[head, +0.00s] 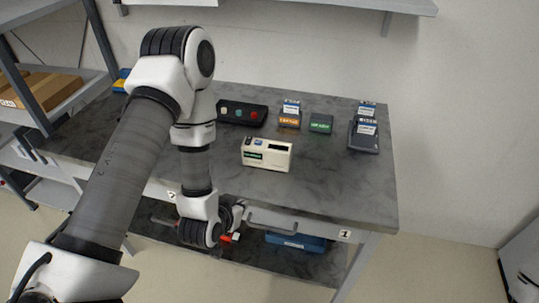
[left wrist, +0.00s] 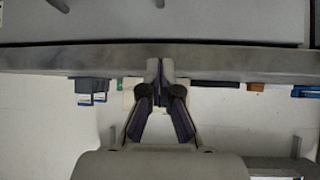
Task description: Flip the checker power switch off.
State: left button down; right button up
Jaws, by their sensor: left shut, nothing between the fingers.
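The cream box with a dark green-lit display (head: 267,154), which I take for the checker, stands upright on the grey table, near its middle. A small dark blue part (head: 249,141) shows on its top left; I cannot tell the switch's position. My left gripper (head: 238,208) is low at the table's front edge, partly hidden by its own wrist, apart from the box. In the left wrist view its fingers (left wrist: 158,68) are shut and empty, with a cream patch of the box (left wrist: 130,88) behind them. My right gripper is not in view.
Behind stand a black box with coloured buttons (head: 242,113), an orange labelled box (head: 289,120), a green-labelled box (head: 321,123) and a dark box at right (head: 364,137). The table's front right is clear. A drawer handle (head: 272,226) and blue bin (head: 297,242) lie below.

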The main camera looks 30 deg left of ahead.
pick_arm(q)
notch_tip(320, 180, up, 3)
jog(key=d+t, duration=0.1)
notch_tip(320, 180, up, 10)
jog(key=n+t+y+p, duration=0.2)
jog(key=t+y+p, duration=0.1)
jog(key=t, duration=0.2)
send_over(248, 146)
jog(key=shift+a+r, duration=0.15)
notch_tip(248, 146, down, 4)
jog(key=shift+r+p, duration=0.1)
jog(key=shift+p, duration=0.2)
jog(key=shift+f, duration=0.25)
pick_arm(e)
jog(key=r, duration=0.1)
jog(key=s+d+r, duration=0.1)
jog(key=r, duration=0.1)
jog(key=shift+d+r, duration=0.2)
